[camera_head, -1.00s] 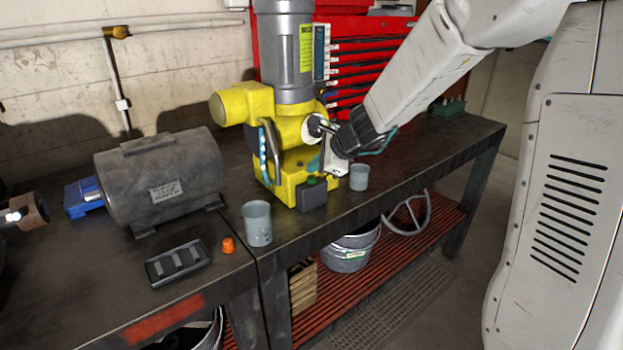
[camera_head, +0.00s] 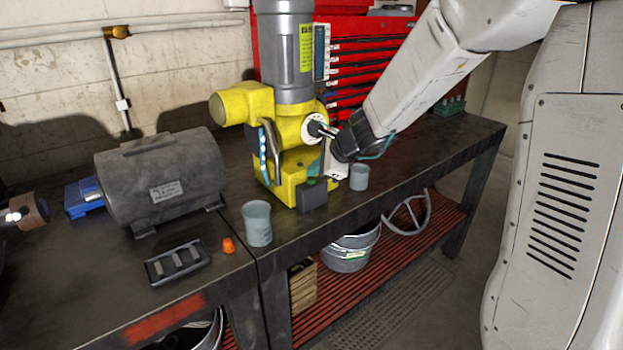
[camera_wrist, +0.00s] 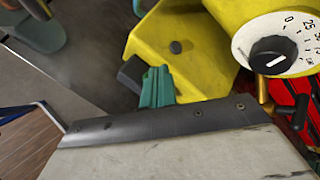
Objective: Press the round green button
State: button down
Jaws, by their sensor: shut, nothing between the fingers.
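A small dark grey box (camera_head: 312,197) stands on the bench in front of the yellow machine base. A bit of green (camera_head: 311,182) shows on its top; this looks like the round green button. My gripper (camera_head: 316,171) has teal fingers, is shut and empty, and points down right above the box. I cannot tell whether the fingertips touch the button. In the wrist view the teal fingers (camera_wrist: 157,82) lie over the grey box (camera_wrist: 131,74), and the button is hidden behind them.
The yellow machine (camera_head: 262,105) stands close behind my gripper, with a dial (camera_wrist: 275,55). Grey cups stand left (camera_head: 257,224) and right (camera_head: 359,178) of the box. A dark motor (camera_head: 163,178), an orange knob (camera_head: 228,245) and a black tray (camera_head: 177,263) are farther left.

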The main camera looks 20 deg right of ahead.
aim_at(315, 180)
jog(key=shift+s+f, duration=0.3)
jog(key=shift+f, duration=0.5)
dwell(0.4)
jog(key=shift+w+r, duration=0.3)
jog(key=shift+r, duration=0.55)
jog(key=shift+w+r, duration=0.1)
jog(key=shift+r, duration=3.05)
